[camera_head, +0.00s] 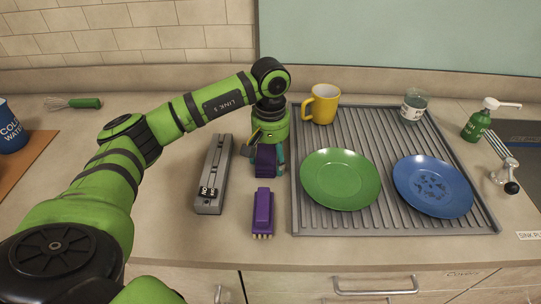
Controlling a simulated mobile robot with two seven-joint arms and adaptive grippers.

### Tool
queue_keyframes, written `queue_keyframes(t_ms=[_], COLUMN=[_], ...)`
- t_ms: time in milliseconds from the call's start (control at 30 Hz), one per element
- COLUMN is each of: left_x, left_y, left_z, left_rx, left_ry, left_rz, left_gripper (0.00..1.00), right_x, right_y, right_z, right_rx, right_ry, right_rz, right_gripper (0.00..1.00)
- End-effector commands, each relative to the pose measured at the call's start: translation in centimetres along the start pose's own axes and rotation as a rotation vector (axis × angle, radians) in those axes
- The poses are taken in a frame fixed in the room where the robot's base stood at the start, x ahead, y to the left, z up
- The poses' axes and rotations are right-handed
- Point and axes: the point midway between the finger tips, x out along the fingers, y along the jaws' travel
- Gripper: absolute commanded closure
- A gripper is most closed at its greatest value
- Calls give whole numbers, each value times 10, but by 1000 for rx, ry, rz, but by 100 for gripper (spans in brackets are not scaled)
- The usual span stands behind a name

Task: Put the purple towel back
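A dark purple folded piece (266,161), which looks like the purple towel, is at the fingers of my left gripper (267,154), left of the drying rack. The gripper points down, with a finger on either side of the towel. I cannot tell whether the fingers press on it or whether it touches the counter. The gripper hides its upper part. A second purple thing (263,211), which looks like a brush with pale bristles, lies on the counter just in front. My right gripper is not in view.
A grey holder (213,175) with a black-and-white label lies left of the gripper. The ridged grey rack (398,225) carries a green plate (340,179), a blue plate (433,186), a yellow mug (321,104) and a glass (414,104). A whisk (73,103) lies far left.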

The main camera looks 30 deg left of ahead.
Motion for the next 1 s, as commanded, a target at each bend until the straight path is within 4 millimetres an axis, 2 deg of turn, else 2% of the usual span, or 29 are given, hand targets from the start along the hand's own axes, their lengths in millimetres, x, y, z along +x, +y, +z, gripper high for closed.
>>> queue_keyframes(t_ms=[267,333,367,767,1000], left_x=[0,0,0,-1,-18], left_y=[0,0,0,0,0], left_z=[0,0,0,0,0], left_rx=[0,0,0,0,0], left_ry=[0,0,0,0,1], left_rz=[0,0,0,0,0], left_gripper=[25,1,0,0,0], right_x=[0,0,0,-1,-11], right_y=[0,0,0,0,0], right_z=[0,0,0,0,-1], right_rx=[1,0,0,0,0], right_ry=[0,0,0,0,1], right_rz=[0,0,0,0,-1], right_gripper=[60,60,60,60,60])
